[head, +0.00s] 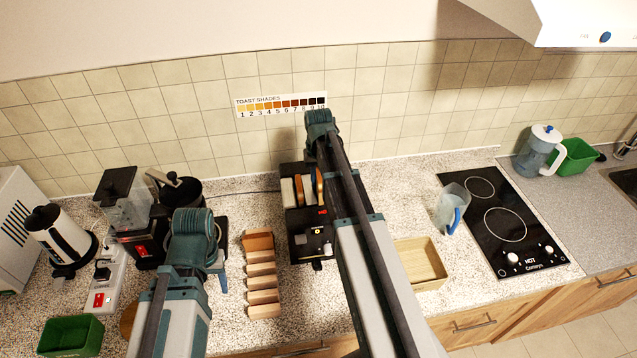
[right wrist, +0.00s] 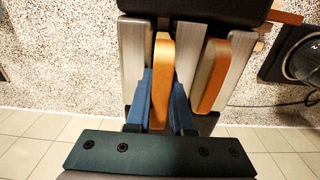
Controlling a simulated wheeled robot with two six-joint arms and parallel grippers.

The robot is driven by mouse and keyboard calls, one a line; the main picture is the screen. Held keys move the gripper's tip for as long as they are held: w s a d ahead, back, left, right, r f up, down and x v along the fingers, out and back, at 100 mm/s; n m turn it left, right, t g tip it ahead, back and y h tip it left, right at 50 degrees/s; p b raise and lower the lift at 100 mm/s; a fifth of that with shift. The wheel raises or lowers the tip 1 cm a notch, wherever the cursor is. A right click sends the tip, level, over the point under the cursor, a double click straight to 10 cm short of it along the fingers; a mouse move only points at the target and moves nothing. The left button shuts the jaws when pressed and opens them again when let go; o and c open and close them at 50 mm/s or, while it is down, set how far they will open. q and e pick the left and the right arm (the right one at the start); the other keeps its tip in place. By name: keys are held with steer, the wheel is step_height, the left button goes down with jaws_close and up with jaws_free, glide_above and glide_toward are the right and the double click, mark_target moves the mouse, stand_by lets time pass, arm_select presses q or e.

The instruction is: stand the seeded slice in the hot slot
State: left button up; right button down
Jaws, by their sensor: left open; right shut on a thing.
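The black toaster (head: 300,226) stands on the counter with a red "HOT" label (head: 322,212) on its top. Pale metal plates and brown slices show at its slots. In the right wrist view my right gripper (right wrist: 162,90) is shut on a brown-crusted slice (right wrist: 160,55), held upright between two metal plates. How deep it sits, and whether it has seeds, I cannot tell. A second slice (right wrist: 212,75) stands one slot to the right in that view. In the head view my right arm hides its gripper. My left gripper (head: 221,282) is open and empty, low over the counter.
A wooden rack (head: 262,275) stands left of the toaster. A wooden tray (head: 420,262) lies to the right, near a clear jug (head: 450,208) and the hob (head: 505,215). A coffee machine (head: 125,205), power strip (head: 105,285) and green bin (head: 72,336) crowd the left.

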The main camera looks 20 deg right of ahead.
mark_target(318, 175)
arm_select(q)
steer(key=shift+s+f+b, duration=0.2)
steer(key=shift+f+b, duration=0.1)
steer(key=shift+f, duration=0.35)
arm_select(e)
steer(key=shift+s+a+f, duration=0.45)
steer(key=shift+s+f, duration=0.15)
steer(key=shift+s, duration=0.25)
steer(key=c, duration=0.7)
jaws_free()
steer(key=shift+s+a, duration=0.1)
steer(key=shift+s, duration=0.05)
steer(key=shift+w+r+p, duration=0.2)
steer(key=shift+r+p, duration=0.25)
steer(key=shift+p, duration=0.25)
steer(key=shift+w+d+r+p, duration=0.4)
steer(key=shift+r+p, duration=0.3)
steer(key=shift+p, duration=0.35)
step_height(318, 175, up, 5)
steer(key=p, duration=0.5)
steer(key=shift+r, duration=0.2)
steer(key=shift+w+r+p, duration=0.1)
steer(key=shift+r+p, duration=0.4)
steer(key=shift+p, duration=0.05)
arm_select(q)
step_height(318, 175, up, 9)
steer(key=w, duration=0.1)
steer(key=shift+d, duration=0.2)
